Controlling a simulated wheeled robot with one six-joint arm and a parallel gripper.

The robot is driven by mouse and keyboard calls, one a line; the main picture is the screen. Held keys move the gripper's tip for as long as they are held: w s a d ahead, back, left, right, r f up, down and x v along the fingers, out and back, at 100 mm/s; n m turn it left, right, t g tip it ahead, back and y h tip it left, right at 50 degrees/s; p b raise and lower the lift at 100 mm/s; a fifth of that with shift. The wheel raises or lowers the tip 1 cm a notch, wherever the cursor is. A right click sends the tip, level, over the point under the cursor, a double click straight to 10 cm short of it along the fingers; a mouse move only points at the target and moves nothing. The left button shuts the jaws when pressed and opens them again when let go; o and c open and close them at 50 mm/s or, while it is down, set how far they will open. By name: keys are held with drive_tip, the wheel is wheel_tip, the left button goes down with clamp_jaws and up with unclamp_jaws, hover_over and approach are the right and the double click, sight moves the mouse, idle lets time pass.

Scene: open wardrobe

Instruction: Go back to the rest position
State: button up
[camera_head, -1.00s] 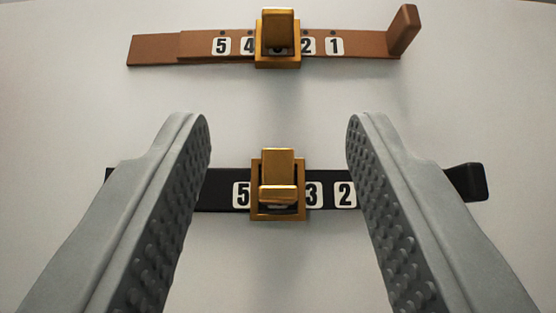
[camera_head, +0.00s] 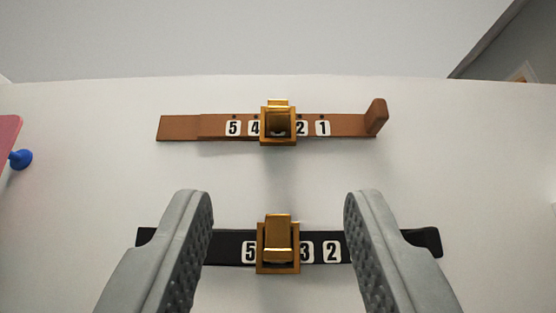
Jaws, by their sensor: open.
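My gripper (camera_head: 278,205) is open and empty, with its two grey textured fingers wide apart at the bottom of the view. Past the fingers, a black belt-like strap (camera_head: 222,248) with a gold buckle (camera_head: 278,252) is on the white panel. The numbers 5, 3 and 2 show on it. The fingers cover parts of the strap at left and right. Above it is a brown strap (camera_head: 178,128) with a gold buckle (camera_head: 278,130) and the numbers 5, 4, 2 and 1. A number behind its buckle is mostly hidden.
The white panel (camera_head: 90,200) fills most of the view, and its top edge runs across the upper part. A pink piece (camera_head: 8,135) with a blue knob (camera_head: 20,159) shows at the left edge. The panel between and around the straps is clear.

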drive_tip(key=s+r+g, duration=0.4)
drive_tip(key=s+g, duration=0.4)
drive_tip(key=s, duration=0.8)
drive_tip(key=s+f+g, duration=0.3)
drive_tip(key=s, duration=0.7)
drive_tip(key=shift+s+f, duration=0.35)
drive_tip(key=shift+s, duration=0.05)
